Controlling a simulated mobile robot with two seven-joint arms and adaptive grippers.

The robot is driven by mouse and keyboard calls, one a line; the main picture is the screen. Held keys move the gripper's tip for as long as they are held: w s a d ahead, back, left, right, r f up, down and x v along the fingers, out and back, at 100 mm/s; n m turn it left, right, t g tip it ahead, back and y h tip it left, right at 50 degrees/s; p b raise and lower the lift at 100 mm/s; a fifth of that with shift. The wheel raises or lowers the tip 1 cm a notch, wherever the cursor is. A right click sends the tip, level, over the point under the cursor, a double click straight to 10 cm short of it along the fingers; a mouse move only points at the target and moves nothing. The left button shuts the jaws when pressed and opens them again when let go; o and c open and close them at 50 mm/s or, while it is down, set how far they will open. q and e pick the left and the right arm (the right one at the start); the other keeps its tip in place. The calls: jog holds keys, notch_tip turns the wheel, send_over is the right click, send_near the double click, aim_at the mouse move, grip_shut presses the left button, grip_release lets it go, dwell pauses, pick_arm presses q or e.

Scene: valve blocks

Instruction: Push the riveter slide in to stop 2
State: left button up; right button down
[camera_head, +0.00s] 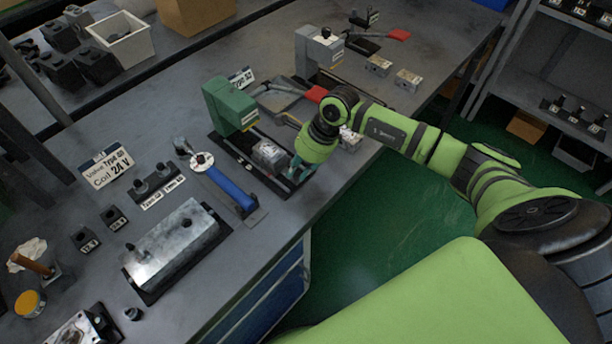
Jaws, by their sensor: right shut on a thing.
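The green riveter (229,105) stands on a dark base near the middle of the workbench. Its slide carries a grey metal block (268,153) and lies in front of the green head, toward the bench's front edge. My right gripper (296,174) reaches down at the front end of the slide, just right of the block, and is shut on the slide there. The exact grip is small and partly hidden by the gripper. Stop marks on the riveter are too small to read. My left gripper is not in view.
A blue-handled lever tool (232,189) lies just left of the riveter. A large metal valve block (176,247) lies nearer on the bench. A grey press (318,50) and small metal blocks (378,65) stand behind. The bench edge is close to my right gripper.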

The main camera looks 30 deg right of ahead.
jog(key=shift+w+a+b, duration=0.2)
jog(key=shift+w+a, duration=0.05)
jog(key=shift+w, duration=0.25)
jog(key=shift+w+a+b, duration=0.15)
jog(key=shift+w+a, duration=0.05)
jog(key=shift+w, duration=0.25)
jog(key=shift+s, duration=0.1)
jog(key=c, duration=1.1)
grip_release()
jog(key=shift+o, duration=0.2)
jog(key=shift+d+r, duration=0.1)
jog(key=shift+r, duration=0.1)
jog(key=s+d, duration=0.1)
jog(key=d, duration=0.2)
jog(key=s+d, duration=0.2)
jog(key=d, duration=0.2)
jog(key=s+d+r, duration=0.1)
jog(key=s+d, duration=0.1)
jog(key=d, duration=0.2)
jog(key=shift+s, duration=0.2)
